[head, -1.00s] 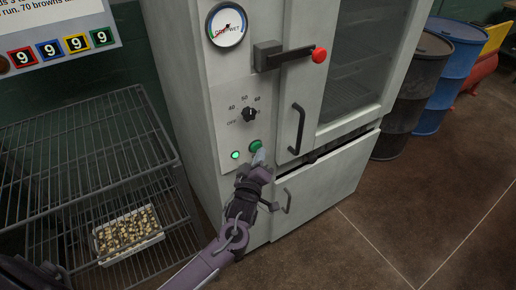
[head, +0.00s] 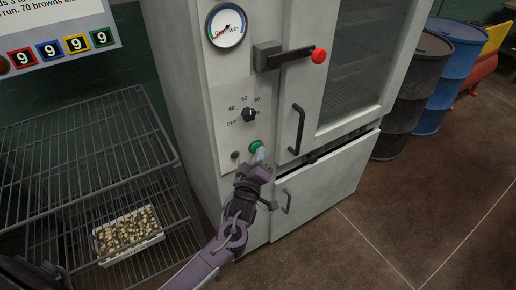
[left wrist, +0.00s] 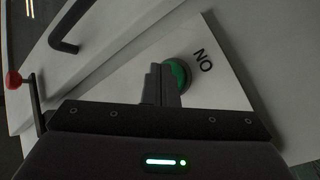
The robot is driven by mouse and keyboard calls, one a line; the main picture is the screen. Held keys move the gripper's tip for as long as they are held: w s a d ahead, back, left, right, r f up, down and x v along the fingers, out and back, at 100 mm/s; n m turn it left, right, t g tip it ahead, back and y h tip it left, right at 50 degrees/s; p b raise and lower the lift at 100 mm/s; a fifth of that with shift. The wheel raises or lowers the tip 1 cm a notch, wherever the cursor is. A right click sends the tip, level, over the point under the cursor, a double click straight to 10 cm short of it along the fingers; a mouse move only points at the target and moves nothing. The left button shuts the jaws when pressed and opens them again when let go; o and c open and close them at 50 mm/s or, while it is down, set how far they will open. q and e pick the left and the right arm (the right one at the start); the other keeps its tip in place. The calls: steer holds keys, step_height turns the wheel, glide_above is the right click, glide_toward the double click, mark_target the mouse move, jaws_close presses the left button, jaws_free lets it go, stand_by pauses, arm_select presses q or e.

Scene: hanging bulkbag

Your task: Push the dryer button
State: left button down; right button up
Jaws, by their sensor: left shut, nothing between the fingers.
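The dryer (head: 231,101) is a tall grey-white cabinet in the middle of the head view. Its green button (head: 256,146) sits low on the control panel. In the left wrist view the round green button (left wrist: 178,74) is right beyond my fingertips, partly hidden by them, beside the letters "NO". My left gripper (head: 259,157) is shut and empty, its tips at the button; I cannot tell for sure whether they touch it. The small lamp (head: 235,156) left of the button is dark. My right gripper is not in view.
A dial knob (head: 249,114), a round gauge (head: 227,25) and a red-tipped door lever (head: 319,56) are above. A black door handle (head: 298,130) stands out to the right. A wire rack (head: 60,150) with a tray (head: 128,237) is at left; barrels (head: 447,75) stand at right.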

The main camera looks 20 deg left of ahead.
arm_select(q)
steer(key=shift+s+d, duration=0.1)
steer(key=shift+s, duration=0.05)
steer(key=s+d+p, duration=0.1)
steer(key=s+d, duration=0.2)
steer(key=d, duration=0.1)
steer(key=shift+s+d, duration=0.35)
steer(key=shift+d, duration=0.05)
stand_by(0.5)
